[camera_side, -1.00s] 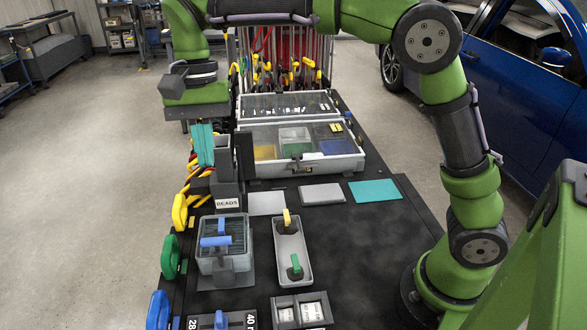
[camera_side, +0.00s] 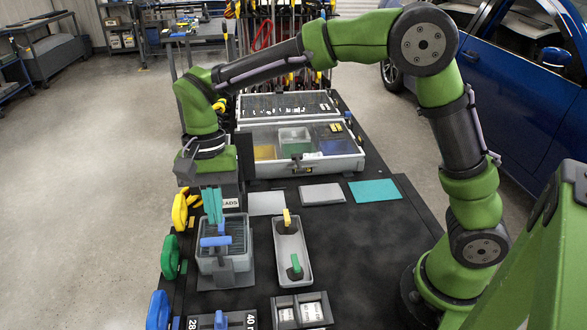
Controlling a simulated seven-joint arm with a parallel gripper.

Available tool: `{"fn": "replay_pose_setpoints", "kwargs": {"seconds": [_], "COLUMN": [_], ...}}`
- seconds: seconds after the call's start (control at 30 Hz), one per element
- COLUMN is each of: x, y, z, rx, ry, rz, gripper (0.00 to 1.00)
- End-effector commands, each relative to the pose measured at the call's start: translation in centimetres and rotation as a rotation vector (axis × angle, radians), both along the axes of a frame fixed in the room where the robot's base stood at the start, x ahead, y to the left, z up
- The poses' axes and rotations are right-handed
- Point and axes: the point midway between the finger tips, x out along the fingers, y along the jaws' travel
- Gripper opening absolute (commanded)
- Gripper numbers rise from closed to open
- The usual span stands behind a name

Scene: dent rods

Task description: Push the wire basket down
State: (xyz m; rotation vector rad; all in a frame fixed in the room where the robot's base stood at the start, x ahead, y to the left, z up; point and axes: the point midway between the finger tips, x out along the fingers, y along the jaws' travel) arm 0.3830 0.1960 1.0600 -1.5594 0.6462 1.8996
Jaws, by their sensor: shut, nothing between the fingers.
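The wire basket (camera_side: 237,232) shows as dark bars inside a square grey tub (camera_side: 233,262) at the left front of the table. A blue T-shaped handle (camera_side: 215,241) stands at the tub's near left side. My gripper (camera_side: 213,221) has teal fingers, shut and empty, pointing down. The fingertips overlap the left back part of the basket in the picture, just behind the blue handle. I cannot tell whether they touch the basket or hang just above it. Part of the basket is hidden behind the fingers and the handle.
A grey tray (camera_side: 291,246) with a yellow and a green handle stands right of the tub. Yellow, green (camera_side: 170,256) and blue (camera_side: 157,310) rings hang along the left edge. An open case (camera_side: 350,163) lies at the back. The table's right middle is clear.

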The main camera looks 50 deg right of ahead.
Motion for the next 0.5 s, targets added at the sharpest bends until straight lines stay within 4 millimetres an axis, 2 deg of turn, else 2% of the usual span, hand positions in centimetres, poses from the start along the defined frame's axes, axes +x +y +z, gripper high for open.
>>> {"fn": "replay_pose_setpoints", "kwargs": {"seconds": [0.1, 0.2, 0.5], "x": [-0.3, -0.4, -0.4], "y": [0.3, 0.4, 0.5], "z": [-1.7, -2.6, -3.1], "rx": [-0.001, 0.000, 0.001], "ry": [0.003, 0.001, 0.001], "rz": [0.001, 0.001, 0.000], "gripper": [0.00, 0.00, 0.00]}}
